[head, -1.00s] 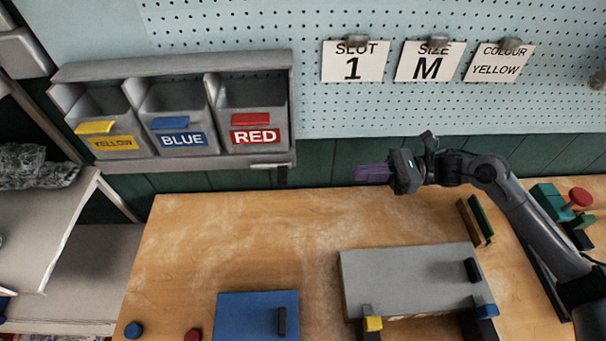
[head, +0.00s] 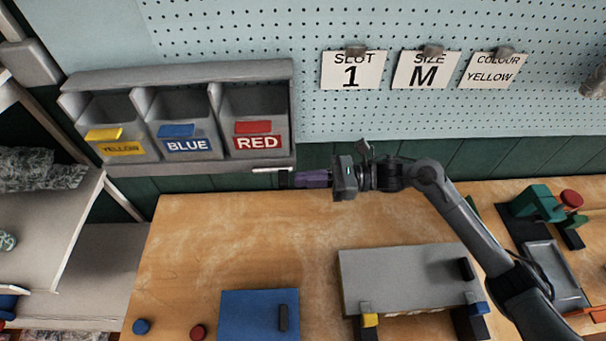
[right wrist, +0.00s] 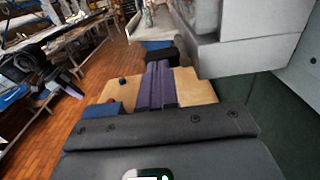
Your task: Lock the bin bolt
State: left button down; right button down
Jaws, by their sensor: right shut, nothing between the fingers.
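The bin bolt (head: 270,170) is a small light metal bar under the right end of the grey bin rack (head: 190,168). A dark block (head: 285,179) sits at its right end. My right gripper (head: 299,179), with purple fingers, is shut and empty. In the head view its tips point left and lie right beside the dark block; I cannot tell whether they touch. In the right wrist view the shut fingers (right wrist: 160,70) reach forward below the rack (right wrist: 235,50), with a dark shape beyond the tips. My left gripper is not in view.
The rack holds yellow, blue and red labelled bins. Below it is a wooden table (head: 210,240) with a blue panel (head: 255,312) and a grey box (head: 405,275). Cards hang on the pegboard (head: 440,110). The table's back left is clear.

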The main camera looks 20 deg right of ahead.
aim_at(284, 180)
jog(key=shift+w+a, duration=0.2)
jog(key=shift+a, duration=0.25)
jog(key=b+x, duration=0.3)
jog(key=x, duration=0.1)
jog(key=shift+a+f, duration=0.1)
jog(key=shift+f, duration=0.05)
jog(key=shift+a, duration=0.1)
dwell(0.3)
